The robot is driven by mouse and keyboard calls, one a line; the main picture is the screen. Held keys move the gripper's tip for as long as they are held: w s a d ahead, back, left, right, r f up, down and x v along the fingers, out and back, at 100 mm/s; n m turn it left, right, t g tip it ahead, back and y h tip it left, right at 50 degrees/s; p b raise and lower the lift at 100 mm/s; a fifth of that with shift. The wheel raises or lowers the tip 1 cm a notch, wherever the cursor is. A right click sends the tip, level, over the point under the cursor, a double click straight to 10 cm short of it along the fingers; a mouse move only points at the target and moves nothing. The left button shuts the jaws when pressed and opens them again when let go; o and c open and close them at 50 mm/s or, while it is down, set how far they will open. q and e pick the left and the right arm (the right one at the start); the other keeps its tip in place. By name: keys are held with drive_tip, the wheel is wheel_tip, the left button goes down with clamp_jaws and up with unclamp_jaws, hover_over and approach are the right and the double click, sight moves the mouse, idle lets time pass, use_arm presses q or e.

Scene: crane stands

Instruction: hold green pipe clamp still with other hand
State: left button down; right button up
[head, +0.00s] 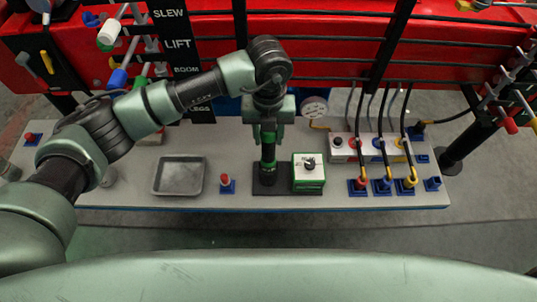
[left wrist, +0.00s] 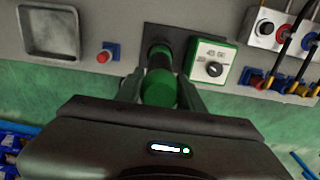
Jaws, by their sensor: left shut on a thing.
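My left gripper (head: 268,136) comes down from above onto an upright dark post with green parts, which I take as the green pipe clamp (head: 267,172). It stands on a black base plate (head: 262,191) on the bench. In the left wrist view the green, rounded top of the clamp (left wrist: 160,88) sits between the two fingers (left wrist: 160,92), which are shut on it. The fingers and hand hide part of the clamp. My right gripper is in neither view.
A green-and-white box with a black knob (head: 309,172) stands just right of the clamp. A red-topped blue piece (head: 227,184) and a grey tray (head: 179,190) lie to the left. Sockets with cables (head: 382,185) are at the right.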

use_arm(q)
drive_tip(key=shift+r+p, duration=2.8)
drive_tip(key=shift+r, duration=2.95)
drive_tip(key=shift+f, duration=0.1)
